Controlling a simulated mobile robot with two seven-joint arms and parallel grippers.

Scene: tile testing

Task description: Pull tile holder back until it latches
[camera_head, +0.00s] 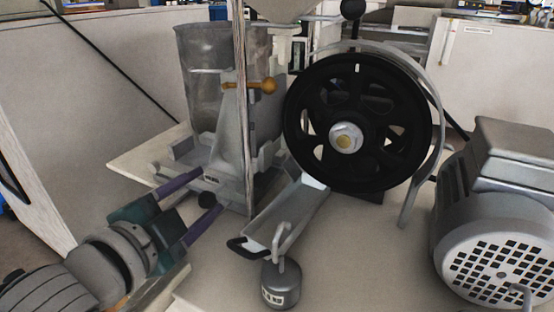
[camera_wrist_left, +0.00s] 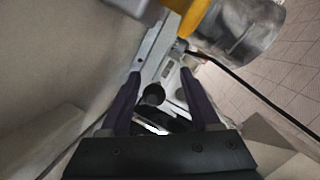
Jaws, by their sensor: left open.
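The tile holder appears to be the grey metal carriage (camera_head: 212,176) low on the machine, below a cloudy cylinder, with a round black knob (camera_head: 207,199) at its front. I cannot tell whether it is latched. My left gripper (camera_head: 210,191) comes in from the lower left with its two purple fingers open. The knob lies between the fingers, near the tips. In the left wrist view, the knob (camera_wrist_left: 153,94) also sits between the spread fingers, with gaps at both sides; no grip on it shows. The tile itself cannot be made out. My right gripper is out of view.
A black spoked wheel (camera_head: 358,122) stands right of the holder, above a sloping metal trough (camera_head: 282,215). A small grey weight (camera_head: 280,284) stands in front. A grey motor (camera_head: 497,215) fills the right side. An orange-handled lever (camera_head: 263,86) juts out above the holder.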

